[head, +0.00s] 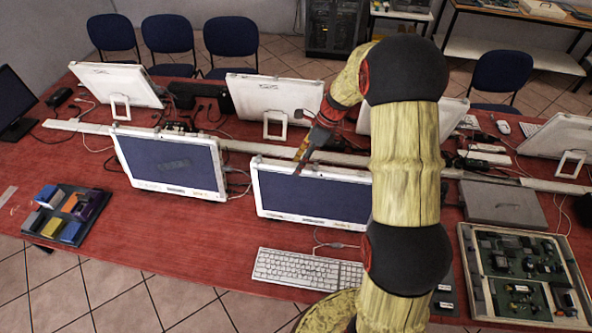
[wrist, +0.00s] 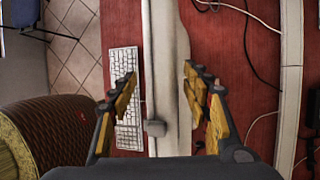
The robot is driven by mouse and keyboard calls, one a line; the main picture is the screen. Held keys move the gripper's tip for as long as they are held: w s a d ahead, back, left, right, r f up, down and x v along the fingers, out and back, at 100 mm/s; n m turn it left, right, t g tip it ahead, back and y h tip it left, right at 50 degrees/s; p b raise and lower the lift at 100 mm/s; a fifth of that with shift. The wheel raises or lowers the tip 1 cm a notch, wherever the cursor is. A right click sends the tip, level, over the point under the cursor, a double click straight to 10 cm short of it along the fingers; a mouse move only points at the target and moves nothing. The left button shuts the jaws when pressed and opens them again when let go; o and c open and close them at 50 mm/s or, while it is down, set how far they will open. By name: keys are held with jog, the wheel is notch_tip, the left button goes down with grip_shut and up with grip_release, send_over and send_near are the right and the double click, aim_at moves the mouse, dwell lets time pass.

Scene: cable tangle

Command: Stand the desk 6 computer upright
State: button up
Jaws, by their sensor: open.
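A white all-in-one computer (head: 310,193) stands on the red table at the middle front, its dark screen facing me and leaning back slightly. No desk number is readable, so I cannot tell whether this is the desk 6 computer. My gripper (head: 301,158) is over its top edge with its fingers pointing down. In the wrist view my gripper (wrist: 160,76) is open, one yellow finger on each side of the computer (wrist: 163,60), which shows nearly edge-on from above. I cannot tell whether the fingers touch it. My arm hides the computer's right end in the head view.
A white keyboard (head: 305,270) lies in front of this computer. Another white computer (head: 171,162) stands to its left, and more stand behind. A white cable channel (head: 240,146) and loose cables run behind it. A component tray (head: 525,275) is at right.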

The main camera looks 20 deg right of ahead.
jog(key=v, duration=0.8)
jog(key=shift+s+a+r, duration=0.1)
jog(key=shift+r, duration=0.15)
jog(key=s+a+r+n+t+h+b, duration=0.2)
jog(key=s+a+r+n+b, duration=0.3)
jog(key=s+n, duration=0.4)
jog(key=s+a+r+n+t+h+b, duration=0.1)
jog(key=s+a+r+n+h+b, duration=0.15)
jog(key=s+a+n, duration=0.65)
jog(key=s+f+n+t+b, duration=0.2)
jog(key=s+n+b, duration=0.1)
jog(key=s+n, duration=0.4)
jog(key=shift+s+d+f+h, duration=0.25)
jog(key=shift+s+d+h, duration=0.15)
jog(key=shift+s, duration=0.85)
jog(key=shift+f, duration=0.1)
